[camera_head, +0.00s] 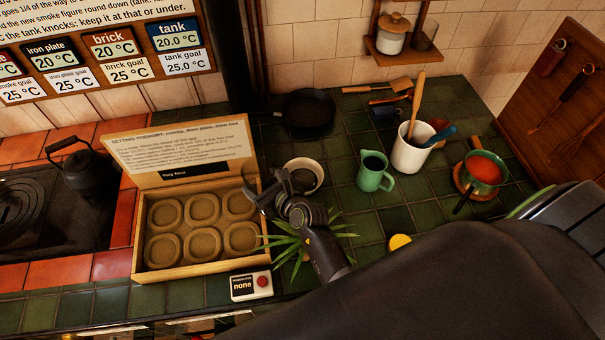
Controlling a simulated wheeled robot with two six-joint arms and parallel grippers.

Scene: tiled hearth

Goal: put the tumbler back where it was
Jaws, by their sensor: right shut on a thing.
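My right gripper (268,192) reaches in from the lower right, low over the counter between the wooden box and the plant. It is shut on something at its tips. The pale round vessel (304,168) with a dark inside, seemingly the tumbler, shows right beside and behind the fingers. The gripper hides part of it, and the exact contact is not clear. I cannot tell whether its base touches the tiles. My left gripper is not in view.
The wooden box (139,270) with round hollows is left of the gripper. A spiky plant (291,241) lies under my wrist. A green jug (374,172), white utensil crock (411,152) and red-filled pan (484,170) stand right. A wall shelf (400,50) holds a jar.

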